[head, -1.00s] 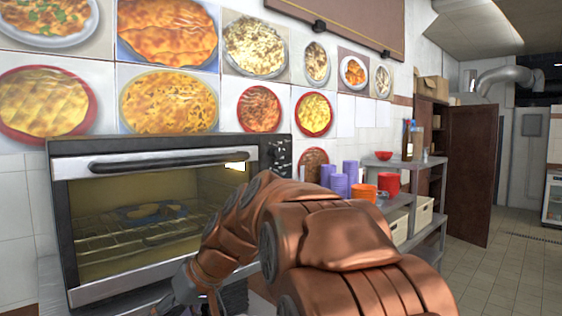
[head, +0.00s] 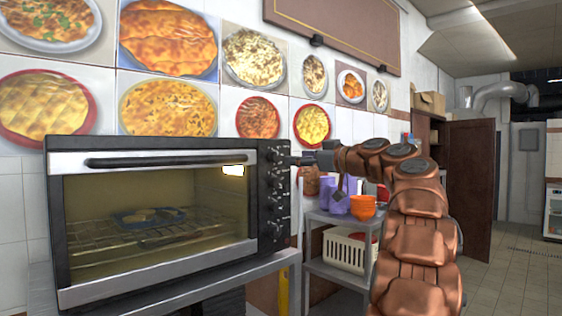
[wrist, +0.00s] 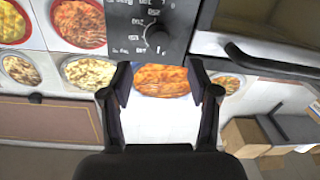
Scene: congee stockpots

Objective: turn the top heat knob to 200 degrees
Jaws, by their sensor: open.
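The toaster oven (head: 150,215) has a black panel on its right side with a column of knobs. The top heat knob (head: 272,155) is at the top of that column. In the wrist view, which looks upside down, the top heat knob (wrist: 158,38) is surrounded by printed temperature marks. Its exact setting is too small to read. My gripper (wrist: 164,82) is open, its two fingers apart and empty, with the knob just beyond and between the fingertips. In the head view my gripper (head: 303,160) is level with the top knob, just right of the panel.
The oven door is closed, with a tray (head: 150,214) on the rack inside. A metal shelf (head: 335,222) on the right holds purple cups (head: 337,198) and orange bowls (head: 362,207). Food pictures cover the tiled wall behind. The floor at right is clear.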

